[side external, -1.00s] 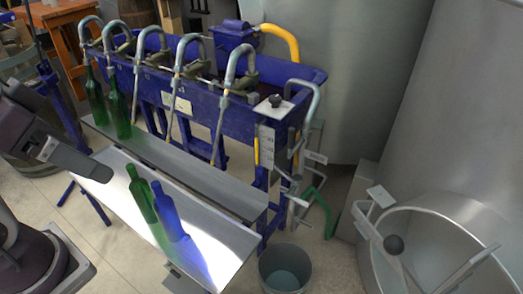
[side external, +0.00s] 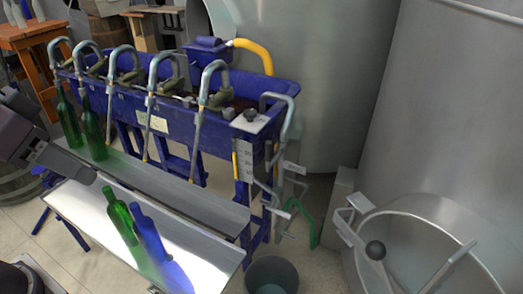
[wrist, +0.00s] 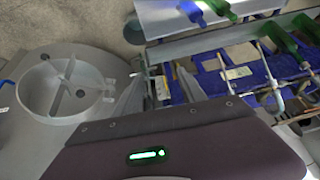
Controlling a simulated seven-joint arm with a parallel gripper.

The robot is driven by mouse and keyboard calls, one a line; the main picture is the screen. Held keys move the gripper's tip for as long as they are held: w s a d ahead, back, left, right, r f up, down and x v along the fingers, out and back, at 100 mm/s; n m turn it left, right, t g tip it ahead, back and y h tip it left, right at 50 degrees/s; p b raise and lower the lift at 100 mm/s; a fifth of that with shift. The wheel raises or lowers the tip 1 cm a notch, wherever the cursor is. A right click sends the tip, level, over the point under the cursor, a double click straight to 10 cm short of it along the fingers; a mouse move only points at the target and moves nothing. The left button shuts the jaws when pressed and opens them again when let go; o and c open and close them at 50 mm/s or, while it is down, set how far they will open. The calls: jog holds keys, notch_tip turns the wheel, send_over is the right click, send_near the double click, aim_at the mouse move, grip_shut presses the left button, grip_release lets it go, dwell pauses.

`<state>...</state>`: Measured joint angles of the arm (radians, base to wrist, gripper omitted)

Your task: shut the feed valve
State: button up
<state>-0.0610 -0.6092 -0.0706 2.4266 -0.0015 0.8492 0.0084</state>
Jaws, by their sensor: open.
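The blue filling trough (side external: 215,130) stands on legs, with a row of curved grey spouts along it. A black knob (side external: 250,115) sits on a pale plate at its right end. Below that end are grey pipes and a bent green lever (side external: 304,218). I cannot tell for sure which of these is the feed valve. My gripper (side external: 78,168) is at the left in the side view, above the front shelf and well apart from the trough's right end. In the wrist view my gripper (wrist: 158,92) has its fingers apart with nothing between them.
Green bottles (side external: 93,128) stand under the left spouts. A green bottle (side external: 120,218) and a blue bottle (side external: 150,238) are on the sloping front shelf (side external: 85,208). A grey bucket (side external: 272,277) stands below the right end. A large open metal vessel (side external: 430,215) is at right.

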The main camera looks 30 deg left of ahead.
jog(key=shift+m+g, duration=0.4)
jog(key=w+f, duration=0.1)
jog(key=w, duration=0.4)
jog(key=w+d, duration=0.1)
jog(key=w, duration=0.4)
jog(key=w+f, duration=0.1)
jog(key=w, duration=0.4)
jog(key=shift+d+f, duration=0.15)
jog(key=shift+f, duration=0.2)
grip_shut()
jog(key=w+f+n+h, duration=0.1)
jog(key=w+f, duration=0.3)
jog(key=w, duration=0.5)
jog(key=w+f+n+t+h, duration=0.1)
jog(key=w+f+h, duration=0.3)
jog(key=w, duration=0.5)
jog(key=shift+w, duration=0.2)
